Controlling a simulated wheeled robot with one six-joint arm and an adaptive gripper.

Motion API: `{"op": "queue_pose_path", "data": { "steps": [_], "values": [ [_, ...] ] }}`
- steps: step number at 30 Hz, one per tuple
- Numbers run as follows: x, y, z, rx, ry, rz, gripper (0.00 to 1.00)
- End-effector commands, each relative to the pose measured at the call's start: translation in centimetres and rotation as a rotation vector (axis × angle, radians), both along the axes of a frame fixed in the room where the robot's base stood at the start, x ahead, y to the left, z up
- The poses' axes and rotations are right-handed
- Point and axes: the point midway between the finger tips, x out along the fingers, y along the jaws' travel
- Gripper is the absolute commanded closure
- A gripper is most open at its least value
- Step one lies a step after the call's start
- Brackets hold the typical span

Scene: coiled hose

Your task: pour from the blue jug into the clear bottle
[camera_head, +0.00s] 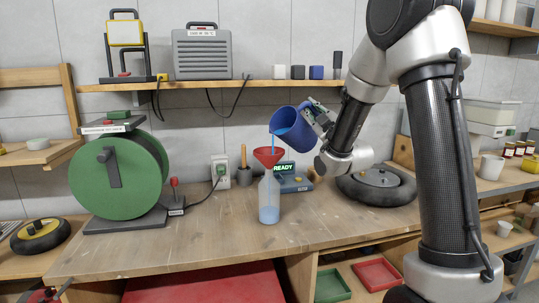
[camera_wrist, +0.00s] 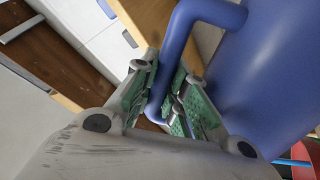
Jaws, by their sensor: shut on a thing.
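The blue jug (camera_head: 288,126) is tilted to the left above the workbench in the head view. A thin light-blue stream runs down from its lip into a red funnel (camera_head: 268,157). The funnel sits in the neck of the clear bottle (camera_head: 269,196), which stands upright on the bench with light-blue liquid in its lower part. My gripper (camera_head: 316,118) is at the jug's right side. In the wrist view my gripper (camera_wrist: 166,108) is shut on the blue handle, with the jug body (camera_wrist: 265,75) at the right. The funnel's red edge (camera_wrist: 308,158) shows at the lower right.
A green hose reel (camera_head: 120,175) stands left on the bench. Behind the bottle is a device with a READY display (camera_head: 284,168). A dark round disc (camera_head: 377,186) lies right. A shelf (camera_head: 230,83) runs above. The bench front is clear.

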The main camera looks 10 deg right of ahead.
Motion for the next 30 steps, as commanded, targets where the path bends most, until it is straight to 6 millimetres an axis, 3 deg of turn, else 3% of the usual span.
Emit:
{"op": "queue_pose_path", "data": {
  "steps": [30],
  "values": [
    [-0.15,0.24,0.40,-0.031,-0.027,-0.004,1.00]
  ]
}}
